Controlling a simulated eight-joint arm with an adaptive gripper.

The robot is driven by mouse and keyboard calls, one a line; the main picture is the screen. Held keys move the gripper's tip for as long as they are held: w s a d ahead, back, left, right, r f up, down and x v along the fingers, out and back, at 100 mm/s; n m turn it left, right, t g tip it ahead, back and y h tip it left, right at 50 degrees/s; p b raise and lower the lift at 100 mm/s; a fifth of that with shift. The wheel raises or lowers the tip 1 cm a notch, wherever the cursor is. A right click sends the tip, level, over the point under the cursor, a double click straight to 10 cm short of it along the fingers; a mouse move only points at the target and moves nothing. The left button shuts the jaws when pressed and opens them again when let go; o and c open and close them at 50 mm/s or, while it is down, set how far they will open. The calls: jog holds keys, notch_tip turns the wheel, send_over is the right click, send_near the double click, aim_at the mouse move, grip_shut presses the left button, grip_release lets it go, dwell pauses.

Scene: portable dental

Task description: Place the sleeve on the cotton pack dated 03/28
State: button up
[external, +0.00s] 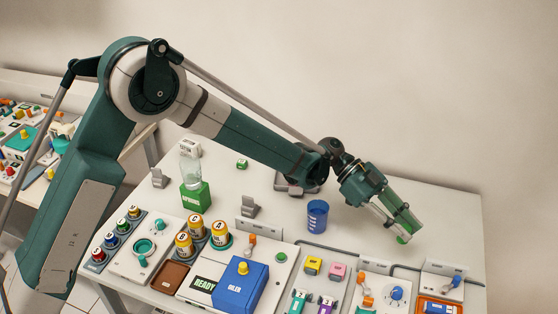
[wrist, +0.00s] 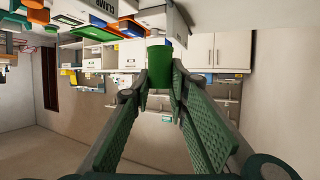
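My gripper (external: 398,236) is at the right side of the white table, pointing down and to the right. In the wrist view its two green fingers (wrist: 160,92) close in on a short green cylinder (wrist: 160,65), which sits between the tips. The green piece (external: 403,239) also shows at the fingertips in the external view, close above the tabletop; I cannot tell whether it touches. It may be the sleeve, but I cannot confirm this. No cotton pack dated 03/28 can be read in either view.
A blue cup (external: 317,216) stands left of my gripper. A green block (external: 196,196) with a clear bottle on top stands further left. Along the front are a blue box (external: 239,286), yellow jars, a control panel with a blue knob (external: 397,293) and an orange tray (external: 437,306). The back right tabletop is clear.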

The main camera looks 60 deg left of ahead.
jog(key=shift+a, duration=0.1)
jog(key=s+a+n+t+y+p, duration=0.1)
jog(key=s+a+n+t+y, duration=0.25)
jog(key=a, duration=1.15)
jog(key=s+a+n+t+y+p, duration=0.1)
jog(key=s+a+n+t+y, duration=0.2)
jog(key=a, duration=1.2)
jog(key=s+a+n+t+y+p, duration=0.1)
jog(key=s+a+n+t+y, duration=0.25)
jog(key=a, duration=1.15)
jog(key=s+a+r+n+g+y, duration=0.1)
jog(key=s+a+n+y, duration=0.3)
jog(key=s+a, duration=0.6)
jog(key=s+a+r+n+g+y+p, duration=0.1)
jog(key=s+a+r+n+g+y, duration=0.1)
jog(key=s+a, duration=0.7)
jog(key=s+a+r+n+g+y+p, duration=0.1)
jog(key=s+a+r+n+y, duration=0.2)
jog(key=s+a, duration=0.7)
jog(key=a+n+y, duration=0.2)
jog(key=shift+s+r+n+g+y, duration=0.25)
jog(key=shift+s+n+g+y, duration=0.05)
jog(key=shift+s+n, duration=0.1)
jog(key=shift+w+f, duration=0.1)
jog(key=shift+f+b, duration=0.4)
jog(key=shift+f, duration=2.65)
jog(key=shift+f, duration=0.1)
